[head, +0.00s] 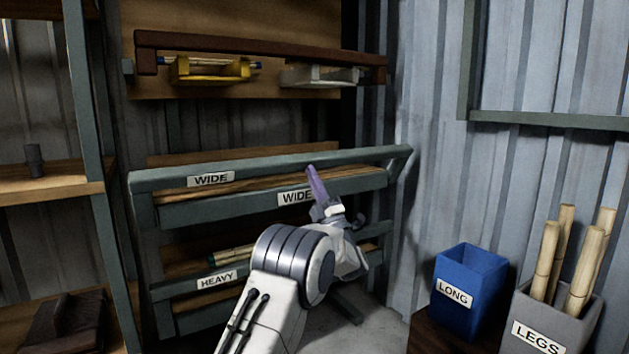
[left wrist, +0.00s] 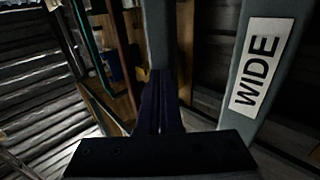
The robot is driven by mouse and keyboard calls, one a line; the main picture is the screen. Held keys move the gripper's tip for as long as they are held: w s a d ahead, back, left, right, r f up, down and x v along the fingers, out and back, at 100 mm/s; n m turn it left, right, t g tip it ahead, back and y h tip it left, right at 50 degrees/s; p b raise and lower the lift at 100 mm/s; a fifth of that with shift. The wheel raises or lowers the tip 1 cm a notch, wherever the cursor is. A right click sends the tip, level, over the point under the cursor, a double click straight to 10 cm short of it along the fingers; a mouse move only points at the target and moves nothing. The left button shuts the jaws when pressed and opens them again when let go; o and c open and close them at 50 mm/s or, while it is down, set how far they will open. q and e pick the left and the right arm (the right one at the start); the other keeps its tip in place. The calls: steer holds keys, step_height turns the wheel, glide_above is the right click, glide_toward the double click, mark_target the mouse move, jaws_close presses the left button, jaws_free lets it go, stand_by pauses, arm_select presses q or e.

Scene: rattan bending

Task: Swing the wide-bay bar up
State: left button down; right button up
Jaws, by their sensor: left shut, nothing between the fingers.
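The wide-bay bar (head: 255,163) is the grey-green rail across the front of the rack, level, with a WIDE label (head: 211,179) near its left end. Long rattan poles (head: 240,189) show in the gap below it. My left gripper (head: 316,183) is shut and empty, its purple fingers pointing up, with the tips near the bar's lower edge. In the left wrist view the shut fingers (left wrist: 160,100) overlap the bar (left wrist: 158,35). Whether they touch it I cannot tell. A second WIDE label (left wrist: 257,65) is on the rail below. My right gripper is out of view.
A HEAVY bay (head: 216,280) lies below. A dark red-brown bar (head: 260,46) crosses above yellow (head: 210,71) and pale (head: 320,77) holders. Shelving (head: 85,120) stands left. A blue LONG bin (head: 469,290) and a grey LEGS bin (head: 545,325) with several poles stand right.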

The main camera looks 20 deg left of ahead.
mark_target(305, 161)
arm_select(q)
steer(key=x, duration=0.2)
steer(key=shift+r+p, duration=0.3)
steer(key=shift+r, duration=0.05)
steer(key=shift+a, duration=0.1)
steer(key=shift+w+a+r+p, duration=0.55)
steer(key=shift+w+a+r, duration=0.3)
steer(key=shift+a, duration=0.2)
steer(key=shift+s+d+f+b, duration=0.1)
steer(key=shift+d+f+b, duration=0.1)
steer(key=shift+b, duration=0.1)
steer(key=s+d+f+b, duration=0.1)
steer(key=s+d+b, duration=0.4)
steer(key=s+d, duration=0.1)
steer(key=shift+d+f, duration=0.35)
steer(key=shift+d, duration=0.45)
